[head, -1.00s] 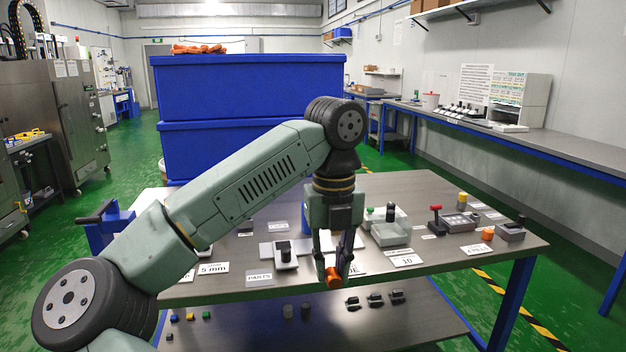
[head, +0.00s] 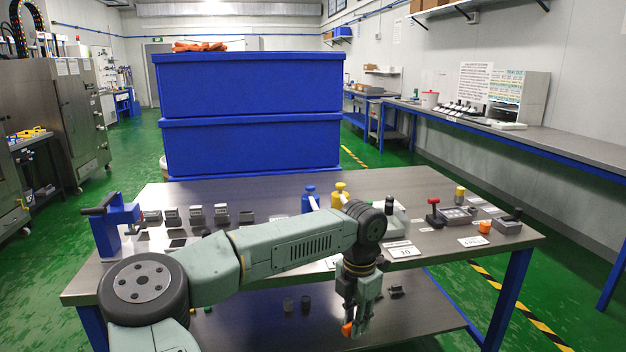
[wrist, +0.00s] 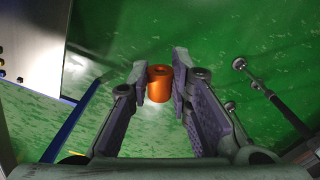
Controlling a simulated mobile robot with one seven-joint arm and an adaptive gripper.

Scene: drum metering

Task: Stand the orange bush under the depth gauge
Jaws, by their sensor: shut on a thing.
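My gripper (head: 352,318) is shut on the orange bush (head: 347,329), low in front of the table's front edge. In the wrist view the orange bush (wrist: 159,84), a short cylinder with a hole in its top, sits between the fingertips of my gripper (wrist: 158,76), with green floor behind it. I cannot tell for sure which fixture is the depth gauge. A small stand with a red knob (head: 433,215) and a grey block with a black handle (head: 509,223) stand on the right of the table. My arm hides part of the table's middle.
The steel table (head: 280,195) carries several grey blocks at the back left, a blue press (head: 112,232), and a blue bottle (head: 309,199) and yellow bottle (head: 340,195). Another orange piece (head: 485,227) stands at the right. A lower shelf (head: 290,325) holds small dark parts.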

